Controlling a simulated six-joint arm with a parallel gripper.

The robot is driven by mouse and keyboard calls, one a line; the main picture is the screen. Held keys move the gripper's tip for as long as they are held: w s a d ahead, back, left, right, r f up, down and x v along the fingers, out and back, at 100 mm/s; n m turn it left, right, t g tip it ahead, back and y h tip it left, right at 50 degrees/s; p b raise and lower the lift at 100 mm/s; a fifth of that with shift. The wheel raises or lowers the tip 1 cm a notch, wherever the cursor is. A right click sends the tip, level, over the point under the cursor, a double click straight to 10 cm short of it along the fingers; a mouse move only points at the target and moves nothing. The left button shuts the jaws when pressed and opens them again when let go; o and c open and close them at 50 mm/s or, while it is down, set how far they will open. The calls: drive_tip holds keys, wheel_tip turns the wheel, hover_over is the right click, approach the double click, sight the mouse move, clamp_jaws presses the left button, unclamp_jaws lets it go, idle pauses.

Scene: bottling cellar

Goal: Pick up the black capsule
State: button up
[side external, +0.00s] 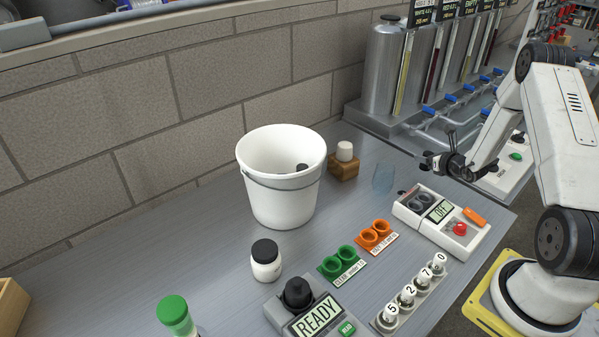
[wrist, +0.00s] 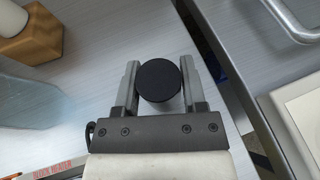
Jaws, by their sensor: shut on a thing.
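The black capsule (wrist: 159,80) shows in the wrist view as a round, dark disc end-on between the two fingers of my gripper (wrist: 159,82). The fingers are shut on its sides, and it sits near their tips. In the side view my gripper (side external: 438,163) is above the right part of the bench, near the block heater (side external: 441,222) and the glass (side external: 383,178). There the capsule cannot be told apart clearly from the dark gripper parts.
A white bucket (side external: 267,190) with a dark thing inside stands mid-bench. A wooden block (side external: 343,171) holds a white stopper.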

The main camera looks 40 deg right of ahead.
drive_tip(key=s+a+r, duration=0.8)
drive_tip(key=s+r, duration=0.1)
drive_tip(key=s, duration=0.1)
drive_tip(key=shift+s, duration=0.4)
idle(0.6)
